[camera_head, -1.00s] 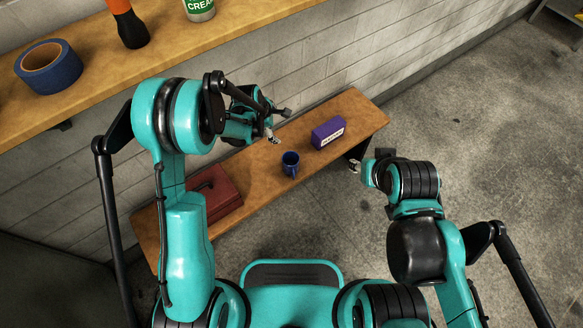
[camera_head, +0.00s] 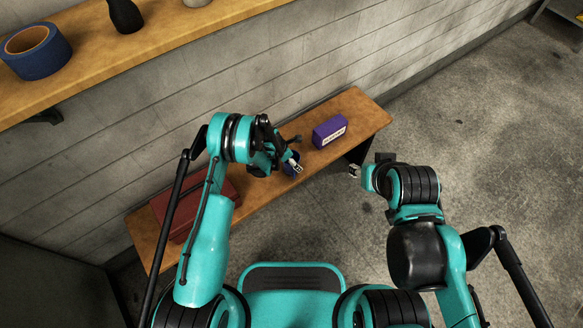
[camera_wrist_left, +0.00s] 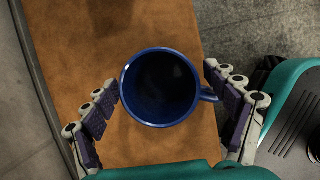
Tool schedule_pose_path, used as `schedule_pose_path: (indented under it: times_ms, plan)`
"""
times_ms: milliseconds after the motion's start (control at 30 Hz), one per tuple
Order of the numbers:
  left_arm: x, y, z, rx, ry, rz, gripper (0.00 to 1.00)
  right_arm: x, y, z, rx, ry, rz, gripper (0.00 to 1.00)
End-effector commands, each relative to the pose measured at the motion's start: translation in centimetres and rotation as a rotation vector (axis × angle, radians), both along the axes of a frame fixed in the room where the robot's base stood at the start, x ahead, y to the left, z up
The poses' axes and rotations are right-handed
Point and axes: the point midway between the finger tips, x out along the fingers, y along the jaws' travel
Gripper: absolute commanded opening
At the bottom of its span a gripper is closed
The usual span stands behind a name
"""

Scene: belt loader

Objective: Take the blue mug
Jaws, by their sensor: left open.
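The blue mug (camera_wrist_left: 160,88) stands upright on the wooden bench (camera_wrist_left: 75,40), seen from above in the left wrist view, with its handle toward the right. In the head view the mug (camera_head: 289,168) is mostly hidden by my left gripper (camera_head: 293,163). In the left wrist view the two fingers of my left gripper (camera_wrist_left: 170,108) are spread open, one on each side of the mug. The right finger is close to the handle. I cannot tell whether they touch it. My right gripper (camera_head: 355,172) is out over the floor, away from the bench; its fingers are too small to read.
A purple box (camera_head: 329,131) stands on the bench to the right of the mug. A red box (camera_head: 160,204) lies at the bench's left part, partly behind my left arm. A higher wooden shelf (camera_head: 150,42) holds a blue tape roll (camera_head: 38,58). A block wall backs the bench.

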Motion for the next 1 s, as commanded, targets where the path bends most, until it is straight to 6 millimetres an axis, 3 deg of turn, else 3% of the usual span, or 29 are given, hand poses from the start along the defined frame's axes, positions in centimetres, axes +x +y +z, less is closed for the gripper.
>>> schedule_pose_path:
  times_ms: [33,100,367,600,633,1000]
  plan:
    - [0.19,-0.28,-1.29,0.000,0.000,-0.001,0.86,0.00,0.00,-0.89,0.000,0.000,0.000,0.40]
    - [0.42,-0.58,-2.03,0.000,0.000,0.000,0.86,-0.01,0.00,-1.21,0.000,0.000,0.000,0.40]
    - [0.52,-0.74,-2.11,0.000,0.000,0.000,0.86,0.00,0.00,-1.10,0.000,0.000,0.000,0.40]
    - [0.52,-0.73,-2.11,0.000,0.000,-0.001,0.23,0.00,0.00,-1.10,0.000,0.000,0.000,0.40]
    - [0.53,-0.73,-2.12,0.000,0.000,-0.001,0.20,0.00,0.00,-1.10,0.000,0.000,0.000,0.40]
    - [0.53,-0.73,-1.51,0.000,0.000,-0.001,0.20,0.00,0.00,-0.77,0.000,0.000,0.000,0.40]
